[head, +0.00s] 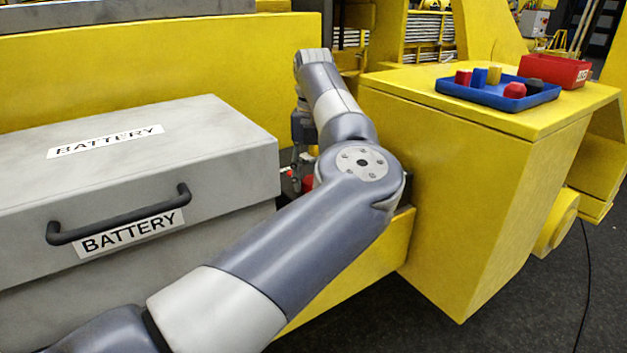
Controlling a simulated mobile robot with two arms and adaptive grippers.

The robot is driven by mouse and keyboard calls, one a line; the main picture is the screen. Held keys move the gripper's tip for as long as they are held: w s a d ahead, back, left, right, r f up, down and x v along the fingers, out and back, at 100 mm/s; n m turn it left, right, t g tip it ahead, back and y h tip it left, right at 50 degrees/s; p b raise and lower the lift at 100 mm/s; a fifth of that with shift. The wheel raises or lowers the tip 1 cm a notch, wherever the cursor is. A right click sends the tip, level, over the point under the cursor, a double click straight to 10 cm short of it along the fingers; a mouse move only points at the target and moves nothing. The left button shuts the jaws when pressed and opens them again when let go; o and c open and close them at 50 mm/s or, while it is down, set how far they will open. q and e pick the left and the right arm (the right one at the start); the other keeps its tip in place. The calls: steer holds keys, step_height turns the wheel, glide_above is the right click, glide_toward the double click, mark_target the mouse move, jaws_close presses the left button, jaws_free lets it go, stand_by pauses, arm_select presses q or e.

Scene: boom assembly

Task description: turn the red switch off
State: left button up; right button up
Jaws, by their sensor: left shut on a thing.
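The red switch (308,183) shows as a small patch of red in the gap between the grey battery box and the yellow block, mostly hidden behind my left arm. My left gripper (297,168) points down into this gap and is shut on the red switch. My forearm and elbow cover much of the fingers and the switch, so the switch's turn position cannot be made out. My right gripper is not in view.
The grey battery box (200,135) with a black handle (120,222) stands close on the left. The yellow block (450,200) stands on the right. On it are a blue tray (497,98) with several coloured pieces and a red bin (555,70).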

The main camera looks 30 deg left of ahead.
arm_select(q)
steer(key=shift+m, duration=0.7)
steer(key=o, duration=1.1)
steer(key=shift+c, duration=0.2)
step_height(320, 180, up, 12)
